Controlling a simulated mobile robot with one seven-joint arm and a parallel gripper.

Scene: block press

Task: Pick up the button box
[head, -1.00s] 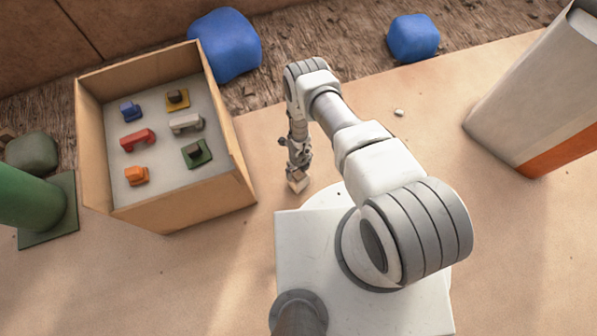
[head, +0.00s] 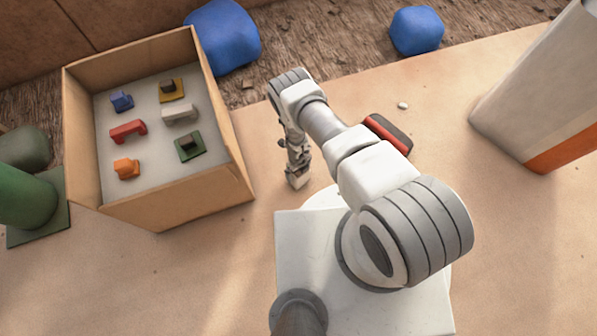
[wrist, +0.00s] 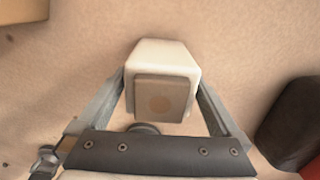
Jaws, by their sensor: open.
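The button box, as I take it, is a small white block (wrist: 161,52) with a grey-brown square face and a faint round mark, in the middle of the wrist view. My gripper (wrist: 161,85) is open, with one finger on each side of this block. I cannot tell whether either finger touches it. In the head view my gripper (head: 297,170) points down at the floor just right of the open carton, with a small pale shape at its tip. The block's underside is hidden.
An open carton (head: 152,215) with several coloured pieces stands at left. A red and black object (head: 388,133) lies behind my arm and shows at right in the wrist view (wrist: 292,125). A green post (head: 25,200), blue lumps (head: 416,31) and a grey-orange block (head: 535,95) stand farther out.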

